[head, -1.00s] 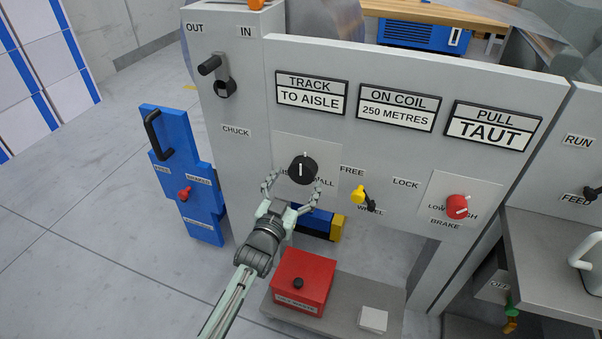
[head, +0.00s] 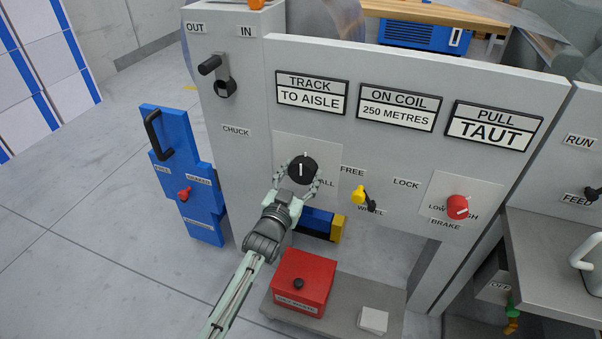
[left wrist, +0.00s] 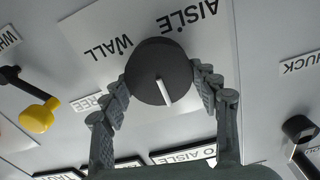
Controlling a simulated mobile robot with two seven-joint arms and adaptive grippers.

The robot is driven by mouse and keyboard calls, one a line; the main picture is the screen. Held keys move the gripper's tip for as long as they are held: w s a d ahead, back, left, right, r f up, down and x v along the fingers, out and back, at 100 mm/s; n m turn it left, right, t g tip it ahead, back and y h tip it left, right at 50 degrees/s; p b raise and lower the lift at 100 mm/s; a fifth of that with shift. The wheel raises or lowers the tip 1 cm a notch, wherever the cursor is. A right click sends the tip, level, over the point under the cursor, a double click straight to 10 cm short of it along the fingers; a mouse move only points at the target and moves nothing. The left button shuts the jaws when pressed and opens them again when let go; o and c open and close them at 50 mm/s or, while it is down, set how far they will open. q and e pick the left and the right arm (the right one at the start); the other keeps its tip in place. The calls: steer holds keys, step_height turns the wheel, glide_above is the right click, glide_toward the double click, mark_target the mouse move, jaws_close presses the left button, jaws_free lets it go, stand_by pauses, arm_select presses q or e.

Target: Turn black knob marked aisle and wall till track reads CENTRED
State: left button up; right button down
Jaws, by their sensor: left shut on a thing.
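The black knob (head: 302,170) with a white pointer line is on a pale plate under the track display (head: 311,93), which reads "TRACK TO AISLE". In the head view its pointer stands about upright. In the left wrist view the knob (left wrist: 159,72) sits between the words "WALL" and "AISLE", with its white line toward the gripper. My left gripper (head: 297,183) is shut on the knob, one finger on each side; the fingers (left wrist: 161,80) also show in the left wrist view. My right gripper is not in view.
Two more displays read "ON COIL 250 METRES" (head: 398,107) and "PULL TAUT" (head: 492,126). A yellow-tipped lever (head: 359,194) is close right of the knob, and a red brake knob (head: 457,207) farther right. A red box (head: 303,280) stands below.

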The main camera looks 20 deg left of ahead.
arm_select(q)
steer(key=shift+m, duration=0.5)
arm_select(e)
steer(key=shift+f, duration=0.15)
arm_select(q)
steer(key=m, duration=0.3)
steer(key=shift+d, duration=0.1)
steer(key=shift+m, duration=0.9)
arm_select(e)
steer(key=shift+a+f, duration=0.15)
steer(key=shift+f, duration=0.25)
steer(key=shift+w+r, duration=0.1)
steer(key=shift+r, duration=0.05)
arm_select(q)
steer(key=o, duration=1.1)
steer(key=shift+o, duration=0.3)
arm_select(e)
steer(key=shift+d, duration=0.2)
